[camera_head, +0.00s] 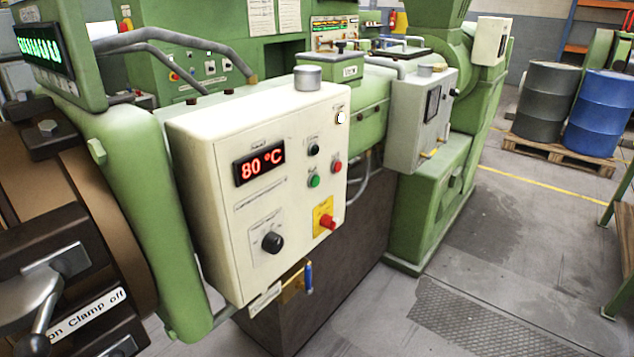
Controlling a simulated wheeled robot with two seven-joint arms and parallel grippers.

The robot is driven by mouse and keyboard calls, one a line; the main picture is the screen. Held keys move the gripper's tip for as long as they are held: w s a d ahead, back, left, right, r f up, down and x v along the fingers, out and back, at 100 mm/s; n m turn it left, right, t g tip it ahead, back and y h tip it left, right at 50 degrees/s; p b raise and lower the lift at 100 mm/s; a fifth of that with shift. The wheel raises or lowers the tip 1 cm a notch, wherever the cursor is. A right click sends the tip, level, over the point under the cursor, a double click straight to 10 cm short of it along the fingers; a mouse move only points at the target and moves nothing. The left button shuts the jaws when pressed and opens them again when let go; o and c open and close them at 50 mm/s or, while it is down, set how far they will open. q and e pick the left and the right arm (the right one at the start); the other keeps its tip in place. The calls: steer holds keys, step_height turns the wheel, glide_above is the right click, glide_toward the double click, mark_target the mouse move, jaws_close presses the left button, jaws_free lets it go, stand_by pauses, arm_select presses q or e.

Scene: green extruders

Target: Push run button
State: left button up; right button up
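A cream control box (220,240) is mounted on the green extruder, front and centre in the head view. Its face has a green button (314,181), a red button (337,167) to the right of it and a black button or switch (313,149) above. The small labels are too blurred to read, so I cannot tell by text which is the run button. A red display (260,163) reads 80 °C. A black knob (272,242) and a red knob on a yellow plate (327,222) sit lower. Neither of my grippers is in view.
A second grey box (405,120) stands behind on the right. A clamp with a metal lever (35,292) is at lower left. A blue-handled valve (308,278) sticks out below the control box. Drums (602,110) stand on a pallet at right. The floor at right front is free.

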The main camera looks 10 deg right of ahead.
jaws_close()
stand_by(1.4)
